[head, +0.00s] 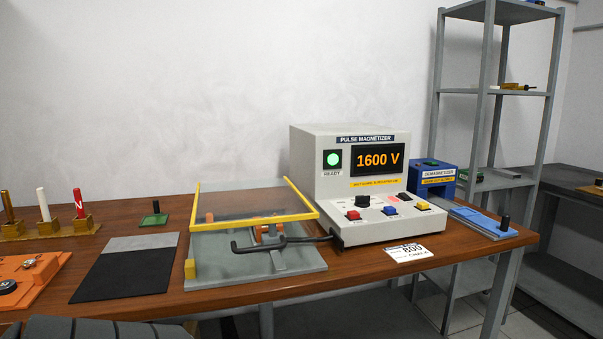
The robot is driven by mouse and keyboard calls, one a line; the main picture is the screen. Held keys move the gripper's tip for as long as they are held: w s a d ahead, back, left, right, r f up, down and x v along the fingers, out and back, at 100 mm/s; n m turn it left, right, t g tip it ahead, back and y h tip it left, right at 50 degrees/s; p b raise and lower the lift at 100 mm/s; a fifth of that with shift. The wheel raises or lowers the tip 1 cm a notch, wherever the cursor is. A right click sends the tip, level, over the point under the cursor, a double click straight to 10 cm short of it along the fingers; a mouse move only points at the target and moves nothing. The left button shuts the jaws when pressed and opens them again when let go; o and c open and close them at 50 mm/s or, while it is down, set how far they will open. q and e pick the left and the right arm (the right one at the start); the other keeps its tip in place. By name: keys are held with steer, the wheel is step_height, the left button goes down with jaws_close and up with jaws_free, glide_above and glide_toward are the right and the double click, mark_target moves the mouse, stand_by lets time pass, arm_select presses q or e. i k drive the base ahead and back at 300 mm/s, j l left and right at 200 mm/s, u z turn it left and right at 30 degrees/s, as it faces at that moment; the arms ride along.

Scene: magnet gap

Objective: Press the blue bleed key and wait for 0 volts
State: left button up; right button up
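The pulse magnetizer (305,165) is a pale box on the wooden table, right of the middle. Its display (378,160) reads 1600 V in orange. The green READY lamp (333,159) is lit. On its sloped front panel, the blue key (390,211) sits between a red key (353,215) and a yellow key (422,205). Nothing touches the blue key, and its small label is too small to read. Neither of my grippers shows in the head view.
A fixture with a clear, yellow-edged guard (252,218) and a black bent handle (280,243) stands left of the magnetizer. A white card (408,251) marked 800 lies in front. A blue demagnetizer (432,182) stands to the right. A black-and-grey mat (122,277) lies left.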

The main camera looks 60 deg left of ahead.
mark_target(389, 210)
steer(key=u, duration=1.55)
